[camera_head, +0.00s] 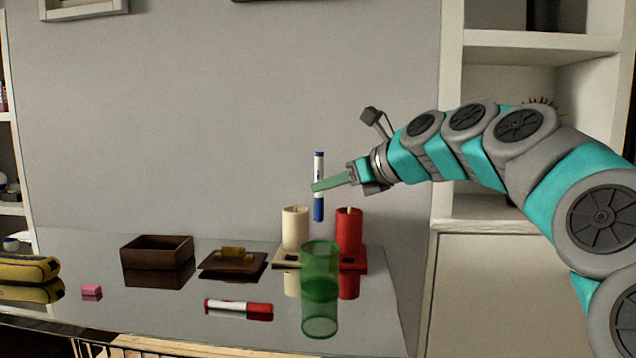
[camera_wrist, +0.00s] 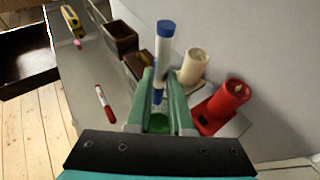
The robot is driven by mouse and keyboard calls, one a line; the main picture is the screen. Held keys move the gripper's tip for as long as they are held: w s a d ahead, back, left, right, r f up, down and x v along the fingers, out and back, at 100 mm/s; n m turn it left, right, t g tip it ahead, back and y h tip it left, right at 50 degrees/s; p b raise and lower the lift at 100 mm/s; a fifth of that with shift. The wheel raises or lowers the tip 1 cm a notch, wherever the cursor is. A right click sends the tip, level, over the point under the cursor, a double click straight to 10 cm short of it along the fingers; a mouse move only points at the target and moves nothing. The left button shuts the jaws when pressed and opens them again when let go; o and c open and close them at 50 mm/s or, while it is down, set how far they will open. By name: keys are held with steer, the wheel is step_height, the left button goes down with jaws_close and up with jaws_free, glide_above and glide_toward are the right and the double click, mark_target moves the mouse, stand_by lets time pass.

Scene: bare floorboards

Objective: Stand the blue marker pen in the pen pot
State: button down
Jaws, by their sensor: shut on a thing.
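The blue marker pen (camera_head: 318,211) is upright in the air, white in the middle with blue at both ends. My gripper (camera_head: 319,186) is shut on its middle. In the wrist view the marker (camera_wrist: 163,48) stands between the fingertips of my gripper (camera_wrist: 160,80), with its blue top end towards the camera. The pen pot, a clear green cup (camera_head: 320,262), stands on the glossy table below the marker, apart from it. In the wrist view part of the pot (camera_wrist: 158,122) shows between the fingers; the rest is hidden by them.
A cream candle (camera_head: 295,228) and a red candle (camera_head: 348,230) stand just behind the pot. A red marker (camera_head: 238,309) lies to its left. A brown box (camera_head: 156,252), a brown tray (camera_head: 232,266), a pink block (camera_head: 92,291) and a yellow case (camera_head: 28,270) are farther left.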

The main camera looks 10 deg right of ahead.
step_height(320, 180, down, 2)
steer(key=shift+f+b, duration=0.1)
steer(key=shift+b, duration=0.35)
step_height(320, 180, down, 10)
steer(key=b, duration=0.3)
steer(key=shift+r, duration=0.25)
stand_by(0.3)
steer(key=c, duration=0.7)
jaws_free()
steer(key=shift+c, duration=0.2)
steer(key=shift+s+d, duration=0.1)
steer(key=v, duration=0.7)
steer(key=shift+s+r, duration=0.2)
steer(key=shift+s, duration=0.05)
